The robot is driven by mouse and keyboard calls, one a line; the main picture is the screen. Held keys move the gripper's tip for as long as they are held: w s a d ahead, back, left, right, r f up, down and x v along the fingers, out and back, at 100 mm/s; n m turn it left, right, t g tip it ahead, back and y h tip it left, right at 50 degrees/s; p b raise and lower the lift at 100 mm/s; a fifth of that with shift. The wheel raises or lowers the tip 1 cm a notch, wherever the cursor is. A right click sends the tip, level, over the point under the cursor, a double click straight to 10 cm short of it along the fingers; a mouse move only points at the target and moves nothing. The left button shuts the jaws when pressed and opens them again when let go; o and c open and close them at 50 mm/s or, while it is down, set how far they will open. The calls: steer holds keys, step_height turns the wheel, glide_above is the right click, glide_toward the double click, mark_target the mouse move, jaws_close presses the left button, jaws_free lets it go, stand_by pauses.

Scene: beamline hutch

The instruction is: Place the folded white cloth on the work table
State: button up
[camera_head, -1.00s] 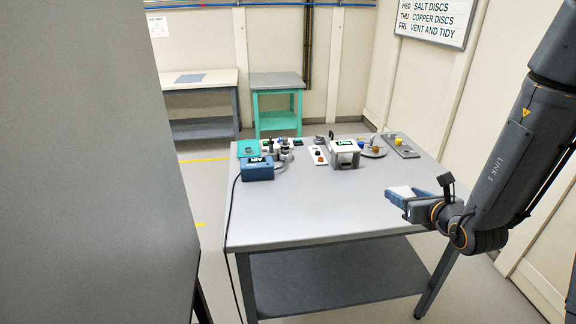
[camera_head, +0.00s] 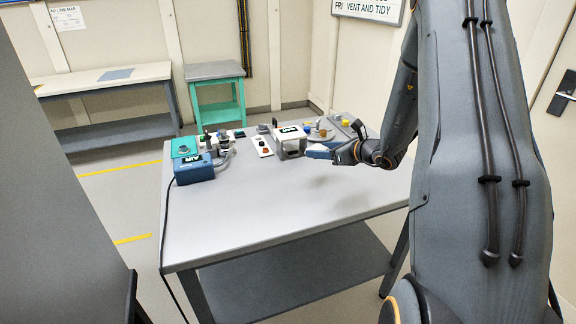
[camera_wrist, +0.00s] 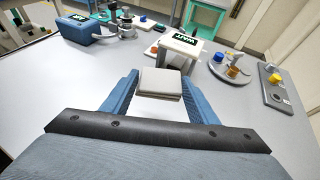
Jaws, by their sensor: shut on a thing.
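The folded white cloth (camera_wrist: 160,83) is a small, flat, off-white square between the blue fingers of my gripper (camera_wrist: 160,95) in the wrist view. My gripper is shut on it and holds it above the work table. In the head view my gripper (camera_head: 318,152) hangs over the right half of the work table (camera_head: 260,213), and the cloth cannot be made out there. The table has a grey top, and its front half is bare.
Along the table's back stand a blue box marked AIR (camera_head: 194,169), a white box marked WAIT (camera_head: 291,141), a round plate (camera_wrist: 231,70) with small parts and a grey strip (camera_wrist: 279,92) with a yellow knob. A green-framed side table (camera_head: 215,90) stands behind.

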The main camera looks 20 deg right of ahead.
steer(key=d+f, duration=0.1)
steer(key=d, duration=0.2)
steer(key=p, duration=0.1)
glide_above(328, 180)
step_height(328, 180, down, 5)
steer(key=shift+s+a+r, duration=0.1)
steer(key=shift+s+a, duration=0.05)
steer(key=shift+f+p, duration=0.9)
steer(key=shift+f, duration=1.8)
steer(key=shift+f, duration=0.2)
steer(key=o, duration=1)
steer(key=shift+r, duration=0.15)
